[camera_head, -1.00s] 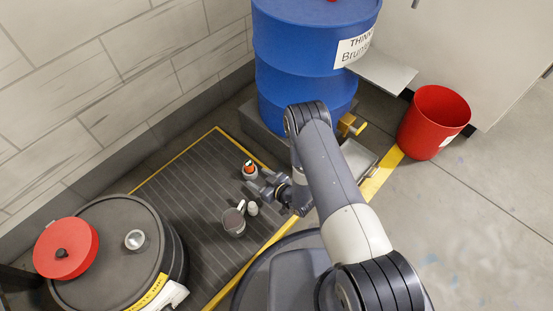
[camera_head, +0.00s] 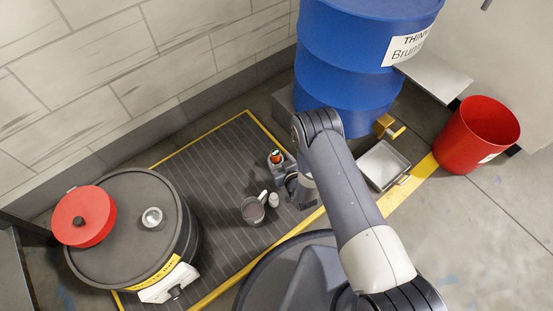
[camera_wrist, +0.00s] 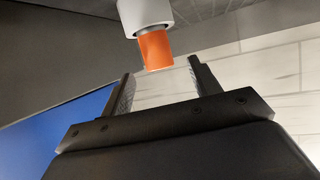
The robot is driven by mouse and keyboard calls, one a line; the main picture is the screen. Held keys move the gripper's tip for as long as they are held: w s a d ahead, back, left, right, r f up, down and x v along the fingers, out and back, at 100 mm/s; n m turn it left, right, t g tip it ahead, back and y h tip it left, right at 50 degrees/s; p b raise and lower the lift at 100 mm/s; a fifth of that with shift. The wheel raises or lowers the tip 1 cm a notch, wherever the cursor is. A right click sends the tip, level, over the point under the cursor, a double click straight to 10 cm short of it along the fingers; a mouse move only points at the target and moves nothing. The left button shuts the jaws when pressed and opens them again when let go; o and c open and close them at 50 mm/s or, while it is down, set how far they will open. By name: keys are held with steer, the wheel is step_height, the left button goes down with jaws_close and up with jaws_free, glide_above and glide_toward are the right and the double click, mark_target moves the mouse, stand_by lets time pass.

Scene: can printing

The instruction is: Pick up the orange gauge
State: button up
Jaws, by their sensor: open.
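The orange gauge (camera_head: 276,156) stands on the grooved dark mat, its orange part on a pale body. In the wrist view the orange gauge (camera_wrist: 155,50) shows as an orange cylinder joined to a white-grey part at the top edge. My gripper (camera_wrist: 160,69) is open. Its two fingers point toward the gauge, one on each side in the picture, with a gap at each side of the orange end. In the head view my gripper (camera_head: 282,162) is right beside the gauge and partly hidden by my arm.
A grey mug (camera_head: 253,211) and a small white bottle (camera_head: 273,199) stand on the mat (camera_head: 215,175) nearby. A dark drum (camera_head: 120,230) with a red lid is at left. A blue drum (camera_head: 345,60), a metal tray (camera_head: 383,165) and a red bin (camera_head: 475,135) are at right.

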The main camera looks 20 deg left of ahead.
mark_target(278, 157)
steer(key=b+x, duration=0.2)
steer(key=x, duration=0.2)
steer(key=shift+f+b, duration=0.25)
steer(key=shift+b, duration=0.05)
steer(key=shift+w+a+f, duration=0.1)
steer(key=shift+w+a, duration=0.25)
steer(key=shift+a, duration=0.05)
steer(key=shift+c, duration=0.5)
steer(key=c, duration=1)
